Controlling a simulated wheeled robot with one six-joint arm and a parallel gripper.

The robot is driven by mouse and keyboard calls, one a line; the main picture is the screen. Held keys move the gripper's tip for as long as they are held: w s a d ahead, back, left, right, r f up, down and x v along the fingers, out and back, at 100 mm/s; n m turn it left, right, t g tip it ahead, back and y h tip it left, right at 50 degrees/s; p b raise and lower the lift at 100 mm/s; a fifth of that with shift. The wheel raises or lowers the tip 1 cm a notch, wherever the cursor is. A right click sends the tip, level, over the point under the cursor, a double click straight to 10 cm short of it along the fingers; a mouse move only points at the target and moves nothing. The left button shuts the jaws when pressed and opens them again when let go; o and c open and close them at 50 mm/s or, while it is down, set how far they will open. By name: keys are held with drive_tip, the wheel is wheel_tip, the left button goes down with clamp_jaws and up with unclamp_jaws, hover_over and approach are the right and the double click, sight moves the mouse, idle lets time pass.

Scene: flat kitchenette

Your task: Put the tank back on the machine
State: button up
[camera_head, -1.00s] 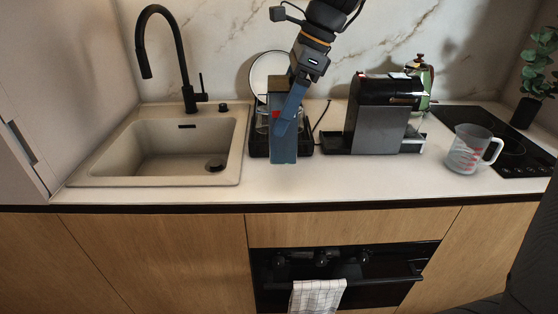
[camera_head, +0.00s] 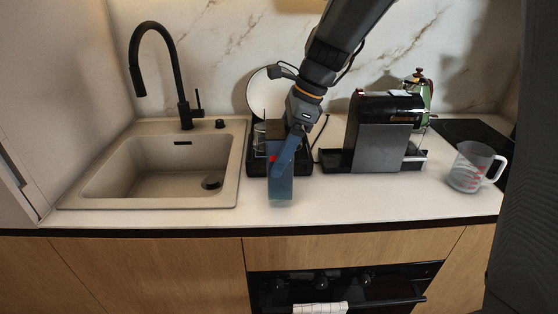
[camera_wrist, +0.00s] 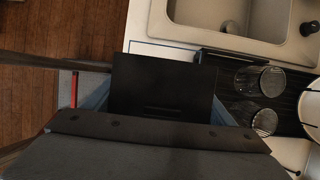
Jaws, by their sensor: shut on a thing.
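The tank (camera_head: 280,190) is a tall, bluish, see-through box with a dark top. My gripper (camera_head: 284,160) is shut on it, with one blue finger across its face in the head view. The tank hangs upright or nearly so, in front of the drying rack. In the wrist view its dark top (camera_wrist: 160,85) fills the space between the blue fingers. The machine (camera_head: 380,135), a black and grey coffee maker, stands to the right of the tank, apart from it. Its right rear side is mostly hidden.
A black drying rack (camera_head: 258,168) with glasses and a plate sits behind the tank. The sink (camera_head: 160,195) with a black tap is on the left. A measuring jug (camera_head: 468,168) and a green press pot (camera_head: 424,88) are on the right. The counter front is clear.

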drive_tip(key=shift+f, duration=1.35)
drive_tip(key=shift+f, duration=0.1)
drive_tip(key=o, duration=1.8)
